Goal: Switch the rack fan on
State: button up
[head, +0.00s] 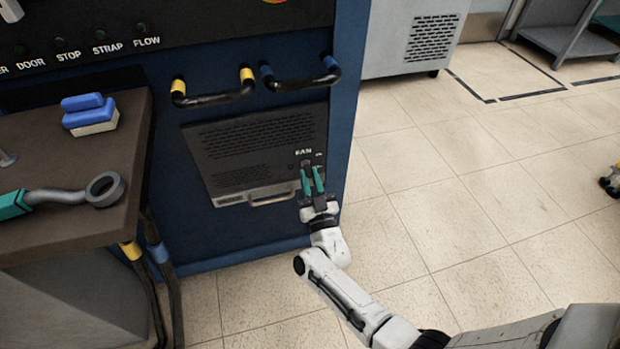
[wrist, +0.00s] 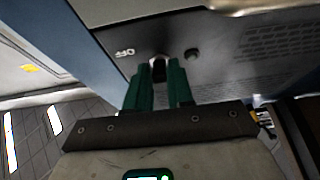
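The rack's fan panel (head: 240,160) is a dark grey vented plate low on the blue rack, with a FAN label (head: 303,151) at its upper right. My gripper (head: 311,166) is at the panel just below this label. In the wrist view its two green fingers stand apart, with a dark switch knob (wrist: 158,66) between their tips. I cannot tell whether they touch it. A small dark green lamp (wrist: 193,54) sits beside the knob and looks unlit. A small white marking (wrist: 124,52) on the other side is too blurred to read. The fingers partly hide the switch in the head view.
A handle with yellow ends (head: 213,97) and one with blue ends (head: 300,80) stick out above the panel. A bench (head: 75,225) at left holds a blue-topped brush (head: 91,115) and a grey ring-ended tool (head: 75,193).

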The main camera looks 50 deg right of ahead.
aim_at(306, 164)
grip_shut()
jog(key=shift+r+p, duration=0.15)
jog(key=shift+p, duration=0.15)
jog(key=r+g+p, duration=0.1)
jog(key=p, duration=0.3)
jog(key=shift+s+a+r+y+p, duration=0.1)
jog(key=shift+y+p, duration=0.25)
jog(key=shift+y, duration=0.05)
jog(key=r+g+y+p, duration=0.1)
jog(key=g+p, duration=0.1)
jog(key=p, duration=0.6)
jog(key=shift+r+y+p, duration=0.15)
jog(key=shift+y+p, duration=0.15)
jog(key=shift+p, duration=0.1)
jog(key=g+y+p, duration=0.1)
jog(key=p, duration=0.4)
jog(key=r+g+p, duration=0.1)
jog(key=g+p, duration=0.1)
jog(key=p, duration=0.2)
jog(key=shift+y+p, duration=0.35)
jog(key=shift+y, duration=0.05)
jog(key=g+y+p, duration=0.1)
jog(key=p, duration=0.3)
jog(key=shift+r+g, duration=0.15)
jog(key=shift+g, duration=0.25)
jog(key=shift+w+p, duration=0.2)
jog(key=shift+p, duration=0.3)
jog(key=shift+g+y+p, duration=0.3)
jog(key=shift+p, duration=0.05)
